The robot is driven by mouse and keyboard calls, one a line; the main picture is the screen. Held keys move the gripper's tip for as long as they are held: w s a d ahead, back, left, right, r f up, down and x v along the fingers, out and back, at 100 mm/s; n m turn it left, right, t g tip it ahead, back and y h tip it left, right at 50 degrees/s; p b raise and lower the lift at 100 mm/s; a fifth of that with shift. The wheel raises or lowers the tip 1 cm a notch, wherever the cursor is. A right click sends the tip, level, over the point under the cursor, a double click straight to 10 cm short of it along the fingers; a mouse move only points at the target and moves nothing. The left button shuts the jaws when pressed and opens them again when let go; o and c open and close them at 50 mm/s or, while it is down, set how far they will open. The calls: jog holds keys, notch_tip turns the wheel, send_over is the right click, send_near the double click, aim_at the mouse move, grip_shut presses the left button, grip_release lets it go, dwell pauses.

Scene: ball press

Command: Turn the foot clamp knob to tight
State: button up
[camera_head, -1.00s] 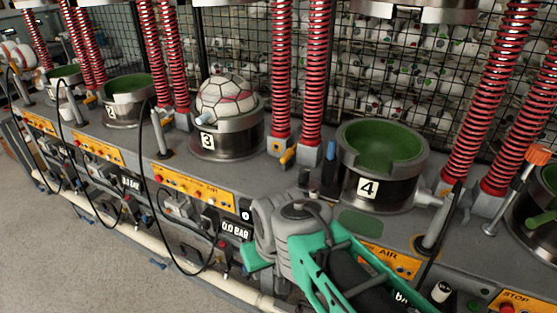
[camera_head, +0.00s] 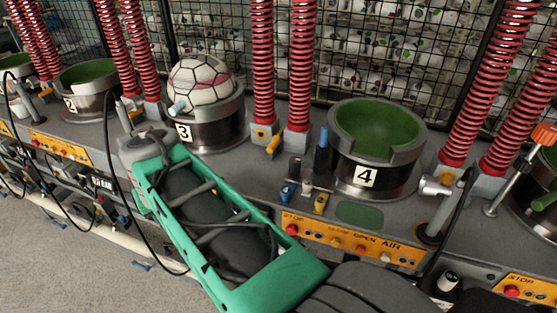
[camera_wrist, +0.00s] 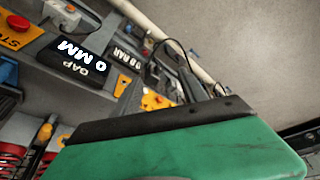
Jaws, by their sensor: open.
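I cannot tell for sure which part is the foot clamp knob. An orange knob (camera_head: 545,134) tops a slanted metal rod at the right in the head view. A yellow handle (camera_head: 274,144) sits at the foot of the red spring columns between stations 3 and 4. In the wrist view, a small yellow knob (camera_wrist: 45,132) shows at the lower left, near red springs. My teal arm crosses the lower middle of the head view, with its grey joint in front of station 3. My gripper's fingers do not show in either view. A green part fills the bottom of the wrist view.
Press cup 4 (camera_head: 375,145) is empty. A white ball (camera_head: 202,82) sits in cup 3 (camera_head: 212,130). Red spring columns (camera_head: 302,65) stand before a mesh fence (camera_head: 355,40). Orange button panels (camera_head: 350,240) line the bench front. A black cable hangs left of my arm.

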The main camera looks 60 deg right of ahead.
jog(key=s+d+r+m+g+h+b, duration=0.1)
jog(key=s+d+r+m, duration=0.15)
jog(key=d, duration=0.55)
jog(key=s+d+r+m+h, duration=0.1)
jog(key=s+d+m, duration=0.25)
jog(key=d, duration=0.55)
notch_tip(320, 180, up, 3)
jog(key=m+g, duration=0.1)
jog(key=m, duration=0.4)
send_over(295, 160)
jog(key=a, duration=0.3)
jog(key=shift+g+h, duration=0.3)
jog(key=x, duration=0.6)
jog(key=shift+s+d+f, duration=0.15)
jog(key=shift+s+d, duration=0.05)
jog(key=shift+d, duration=0.2)
jog(key=shift+w+d+f, duration=0.1)
jog(key=shift+d+f, duration=0.1)
jog(key=shift+f, duration=0.3)
jog(key=shift+c, duration=0.5)
grip_shut()
